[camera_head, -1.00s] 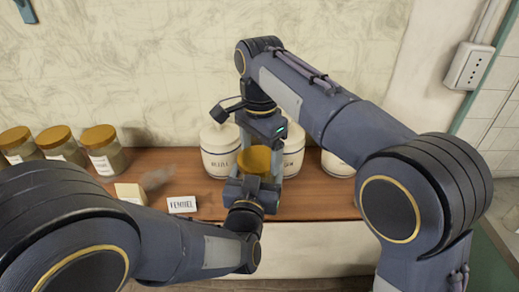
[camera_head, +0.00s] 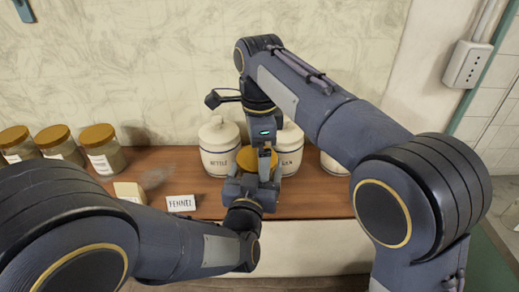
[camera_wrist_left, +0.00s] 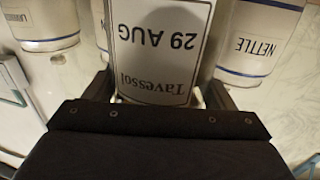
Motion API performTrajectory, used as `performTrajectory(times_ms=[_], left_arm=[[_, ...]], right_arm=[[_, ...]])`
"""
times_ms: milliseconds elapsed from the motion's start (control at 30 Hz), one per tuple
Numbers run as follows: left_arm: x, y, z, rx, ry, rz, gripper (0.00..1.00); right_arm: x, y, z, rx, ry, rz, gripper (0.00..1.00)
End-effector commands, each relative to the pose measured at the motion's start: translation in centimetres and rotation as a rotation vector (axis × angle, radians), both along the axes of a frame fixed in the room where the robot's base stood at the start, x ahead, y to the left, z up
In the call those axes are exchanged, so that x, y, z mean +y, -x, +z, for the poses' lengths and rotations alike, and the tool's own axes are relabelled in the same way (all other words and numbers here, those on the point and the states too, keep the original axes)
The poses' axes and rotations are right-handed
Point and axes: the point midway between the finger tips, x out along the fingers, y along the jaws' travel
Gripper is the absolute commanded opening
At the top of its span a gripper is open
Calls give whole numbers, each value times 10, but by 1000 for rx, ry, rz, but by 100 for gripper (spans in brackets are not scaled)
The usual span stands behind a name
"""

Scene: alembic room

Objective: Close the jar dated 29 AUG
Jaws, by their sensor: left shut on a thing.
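The jar dated 29 AUG (camera_wrist_left: 158,45) shows its white label upside down in the left wrist view. My left gripper (camera_wrist_left: 160,98) is shut on this jar, with a finger on each side. In the head view my left gripper (camera_head: 250,190) hides most of the jar. A mustard-yellow lid (camera_head: 247,158) is at the jar's top; whether it is seated cannot be seen. My right gripper (camera_head: 264,165) points down at the lid from above, one finger in front of it. Its other finger is hidden, so its grip on the lid cannot be told.
White canisters, one marked NETTLE (camera_head: 219,150), stand close behind the jar. Several jars with yellow lids (camera_head: 97,135) stand at the left of the wooden shelf (camera_head: 215,203). A FENNEL card (camera_head: 181,203) and a cream block (camera_head: 129,190) lie near the front edge.

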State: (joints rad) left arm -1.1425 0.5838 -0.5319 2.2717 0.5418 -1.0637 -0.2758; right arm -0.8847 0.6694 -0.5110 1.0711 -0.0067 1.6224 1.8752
Motion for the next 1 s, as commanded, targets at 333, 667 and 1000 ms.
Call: performTrajectory(times_ms=[333,667,1000], left_arm=[[0,0,0,1,0,0,14],[0,0,0,1,0,0,14],[0,0,0,1,0,0,14]], right_arm=[[0,-1,38,-1,0,0,100],[0,0,44,1,1,0,100],[1,0,47,0,0,301,99]])
